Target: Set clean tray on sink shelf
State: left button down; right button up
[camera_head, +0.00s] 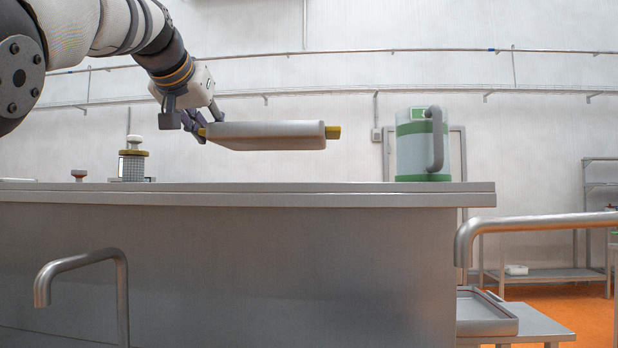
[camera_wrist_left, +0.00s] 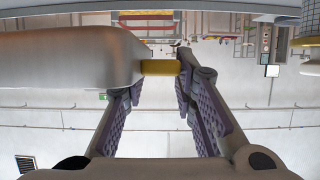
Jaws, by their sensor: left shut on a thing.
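A grey metal tray (camera_head: 265,134) with yellow handles is held level in the air above the steel shelf (camera_head: 250,198). My left gripper (camera_head: 202,130) is shut on the tray's left yellow handle, with the tray reaching out to the right. In the left wrist view, the yellow handle (camera_wrist_left: 160,67) lies between the purple-padded fingers (camera_wrist_left: 162,85), and the grey tray body (camera_wrist_left: 65,75) fills the left side. A clear gap shows between the tray and the shelf top. My right gripper is not in view.
A clear jug with green bands (camera_head: 411,150) stands at the shelf's right end. A yellow-topped container (camera_head: 133,165) and a small red-topped item (camera_head: 79,174) stand on the left. The shelf between looks free. Taps (camera_head: 85,262) (camera_head: 535,225) are in front. Another tray (camera_head: 485,315) lies lower right.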

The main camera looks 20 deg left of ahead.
pick_arm(q)
jog(key=w+a+f, duration=0.1)
jog(key=f, duration=0.1)
jog(key=w+a+f, duration=0.1)
jog(key=f, duration=0.2)
jog(key=w+a+f, duration=0.1)
jog(key=f, duration=0.2)
jog(key=shift+a, duration=0.1)
jog(key=shift+f, duration=0.2)
jog(key=c, duration=1.3)
grip_release()
jog(key=shift+f, duration=0.1)
jog(key=v, duration=1.2)
